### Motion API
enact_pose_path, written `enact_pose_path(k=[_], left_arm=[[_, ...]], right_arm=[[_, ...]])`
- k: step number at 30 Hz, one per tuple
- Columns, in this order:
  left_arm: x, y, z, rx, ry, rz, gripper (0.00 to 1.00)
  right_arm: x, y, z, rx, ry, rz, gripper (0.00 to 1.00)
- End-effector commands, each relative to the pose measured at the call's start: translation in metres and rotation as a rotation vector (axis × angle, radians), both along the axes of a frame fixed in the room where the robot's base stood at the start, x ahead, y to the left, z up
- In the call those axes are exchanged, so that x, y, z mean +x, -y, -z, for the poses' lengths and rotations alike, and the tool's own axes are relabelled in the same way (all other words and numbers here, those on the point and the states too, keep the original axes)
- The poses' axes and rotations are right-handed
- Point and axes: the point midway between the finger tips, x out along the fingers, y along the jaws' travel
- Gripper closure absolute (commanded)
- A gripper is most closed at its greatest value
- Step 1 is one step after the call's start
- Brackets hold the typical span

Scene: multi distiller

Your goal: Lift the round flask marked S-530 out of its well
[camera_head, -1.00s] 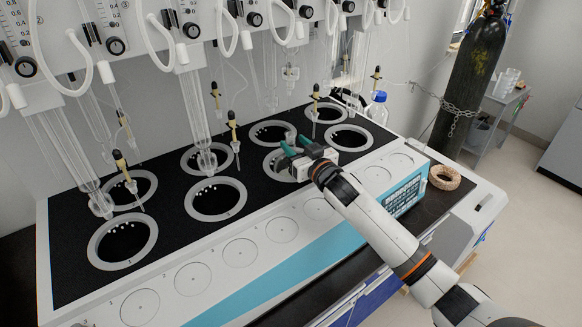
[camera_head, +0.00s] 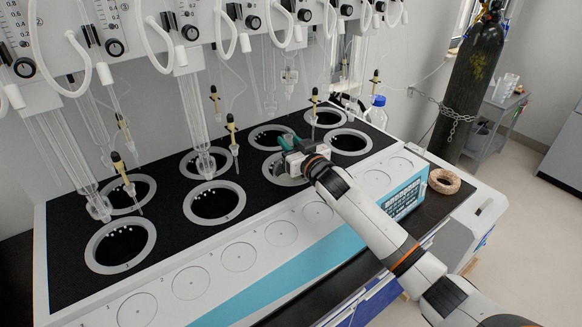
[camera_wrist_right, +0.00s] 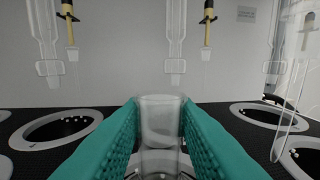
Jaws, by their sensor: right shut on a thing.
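My right gripper (camera_head: 287,145) is over a well in the front row of the distiller, its teal fingers shut on clear glass. In the right wrist view the fingers (camera_wrist_right: 160,135) press on both sides of a clear glass neck (camera_wrist_right: 161,112), the upper part of the round flask. The neck stands upright between them. The flask's body is hidden below the fingers and by the gripper in the head view, and no S-530 mark can be read. The well's pale ring (camera_head: 284,180) shows partly under the gripper. My left gripper is not in view.
Other ringed wells (camera_head: 215,202) sit in the black top. Glass tubes (camera_head: 192,105) and yellow-tipped droppers (camera_head: 232,128) hang above and behind. A blue-capped bottle (camera_head: 377,112) stands behind the right end. A cork ring (camera_head: 444,181) lies at the right edge.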

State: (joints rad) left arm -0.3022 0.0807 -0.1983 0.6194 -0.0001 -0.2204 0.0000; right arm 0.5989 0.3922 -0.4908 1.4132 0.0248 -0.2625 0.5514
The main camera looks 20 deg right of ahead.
Motion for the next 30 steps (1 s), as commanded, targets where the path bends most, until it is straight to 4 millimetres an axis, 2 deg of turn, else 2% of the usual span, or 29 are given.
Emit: enact_pose_path(k=[8, 30], left_arm=[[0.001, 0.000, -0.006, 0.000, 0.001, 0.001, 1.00], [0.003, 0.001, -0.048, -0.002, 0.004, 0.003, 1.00]], right_arm=[[-0.001, -0.001, -0.003, 0.000, -0.005, -0.001, 1.00], [0.000, 0.000, -0.051, 0.000, 0.000, -0.001, 1.00]])
